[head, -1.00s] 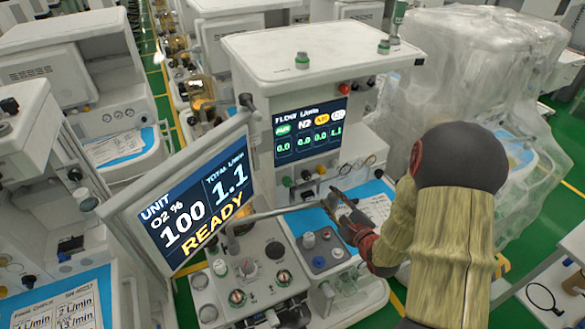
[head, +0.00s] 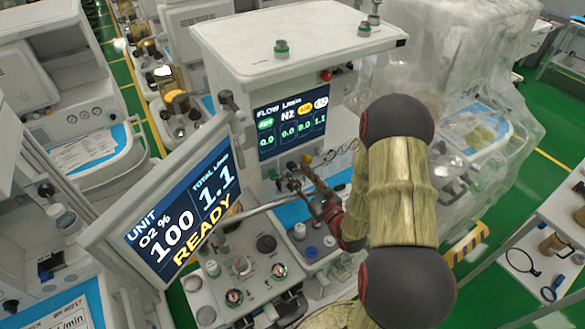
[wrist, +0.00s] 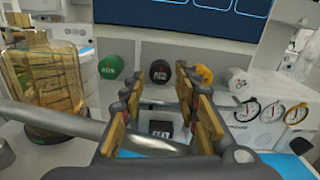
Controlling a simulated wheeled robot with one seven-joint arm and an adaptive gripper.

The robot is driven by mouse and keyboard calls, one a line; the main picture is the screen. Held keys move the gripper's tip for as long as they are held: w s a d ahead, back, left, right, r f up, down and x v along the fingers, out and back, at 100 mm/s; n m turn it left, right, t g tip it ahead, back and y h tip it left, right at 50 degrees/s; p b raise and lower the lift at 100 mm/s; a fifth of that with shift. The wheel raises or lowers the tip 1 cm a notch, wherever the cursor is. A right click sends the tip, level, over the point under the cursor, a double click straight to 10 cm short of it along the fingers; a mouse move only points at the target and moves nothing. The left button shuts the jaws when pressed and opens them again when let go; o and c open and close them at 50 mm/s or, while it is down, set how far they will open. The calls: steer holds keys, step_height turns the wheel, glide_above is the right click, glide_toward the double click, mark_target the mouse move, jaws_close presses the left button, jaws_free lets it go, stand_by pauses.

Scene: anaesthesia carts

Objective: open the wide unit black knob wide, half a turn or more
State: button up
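The wide unit (head: 262,66) has a flow screen (head: 292,122) with a row of knobs below it. The black knob (wrist: 160,71) sits between the green knob (wrist: 110,67) and the yellow knob (wrist: 203,73) in the wrist view. My gripper (wrist: 160,88) is open, its fingers on either side of the black knob's line, with the knob beyond the tips. No contact is visible. In the head view my gripper (head: 299,178) is close in front of the knob row and partly hides it. The screen reads 0.0 under N2.
The tilted READY monitor (head: 185,208) and its grey support bar (head: 258,210) are close to my gripper; the bar crosses the wrist view low down. A white knob (wrist: 238,80) and several gauges (wrist: 271,112) are at the right. An amber canister (wrist: 42,85) stands left.

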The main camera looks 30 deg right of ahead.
mark_target(294, 169)
steer(key=shift+w, duration=1.8)
steer(key=shift+c, duration=0.5)
jaws_close()
